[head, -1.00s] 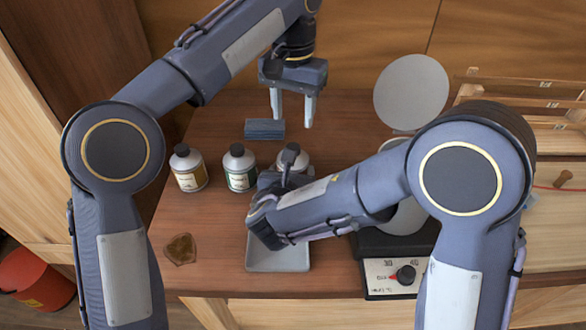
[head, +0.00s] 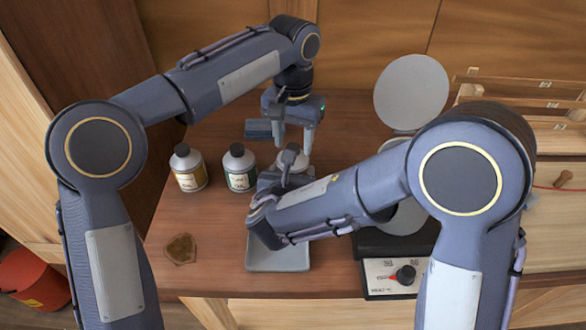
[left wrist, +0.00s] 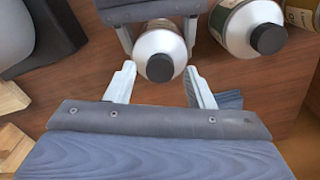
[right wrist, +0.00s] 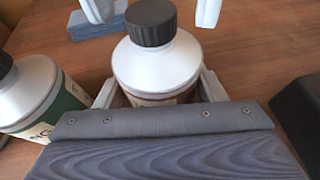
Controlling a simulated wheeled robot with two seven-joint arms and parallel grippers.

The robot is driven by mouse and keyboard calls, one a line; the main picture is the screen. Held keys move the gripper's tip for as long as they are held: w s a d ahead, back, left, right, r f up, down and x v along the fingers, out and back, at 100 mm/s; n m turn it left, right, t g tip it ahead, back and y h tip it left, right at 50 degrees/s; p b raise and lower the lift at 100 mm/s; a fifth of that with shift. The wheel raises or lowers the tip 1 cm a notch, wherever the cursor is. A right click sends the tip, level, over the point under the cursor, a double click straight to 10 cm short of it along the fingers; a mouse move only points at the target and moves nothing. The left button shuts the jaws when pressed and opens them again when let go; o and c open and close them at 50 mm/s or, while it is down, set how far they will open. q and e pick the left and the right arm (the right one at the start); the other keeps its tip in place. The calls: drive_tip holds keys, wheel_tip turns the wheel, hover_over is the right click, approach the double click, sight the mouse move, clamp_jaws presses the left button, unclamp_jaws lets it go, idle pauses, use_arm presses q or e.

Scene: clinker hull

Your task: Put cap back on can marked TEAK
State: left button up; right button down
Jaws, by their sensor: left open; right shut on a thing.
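Three silver cans with black caps are on the table. The left one (head: 188,168) has a yellow-brown label, the middle one (head: 239,168) a green label. My right gripper (right wrist: 158,88) is shut around the body of the third can (right wrist: 160,62), which looks upright; its label is mostly hidden and unreadable. A black cap (right wrist: 151,20) sits on top of this can; I cannot tell how firmly. My left gripper (head: 293,140) is open above it. In the left wrist view the fingertips (left wrist: 159,72) lie either side of the cap (left wrist: 160,68), apparently not touching.
A blue block (head: 258,129) lies behind the cans. A grey tray (head: 278,262) is below my right gripper. A brown flat piece (head: 180,249) lies front left. A dial unit (head: 392,278) and grey disc (head: 411,92) stand right, near a wooden rack (head: 530,100).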

use_arm(q)
drive_tip(key=shift+f, duration=0.4)
drive_tip(key=shift+c, duration=0.2)
drive_tip(key=c, duration=1)
drive_tip(key=o, duration=1.2)
drive_tip(key=shift+c, duration=0.2)
wheel_tip(320, 180, up, 12)
use_arm(e)
drive_tip(key=shift+c, duration=1.2)
unclamp_jaws()
drive_tip(key=shift+s, duration=0.1)
